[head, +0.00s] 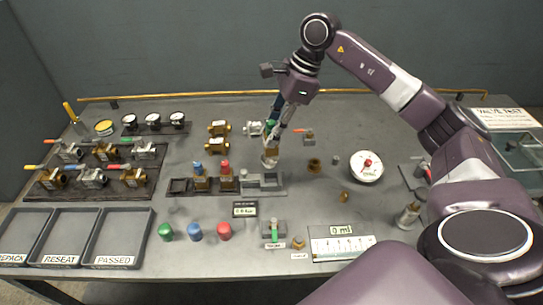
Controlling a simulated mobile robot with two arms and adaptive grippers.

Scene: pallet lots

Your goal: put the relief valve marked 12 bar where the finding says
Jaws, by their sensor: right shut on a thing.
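A blue-capped valve (199,181) and a red-capped valve (226,181) stand in dark holders to the left. Three grey trays at the left front are labelled REPACK (12,259), RESEAT (60,260) and PASSED (114,261); they look empty. My left gripper is not in view.
Several lever valves (100,170) lie on a dark board at left. Green, blue and red caps (195,231) stand at the front. A small display (244,210) seems to read 0.0 bar; another (341,229) reads 0 ml.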

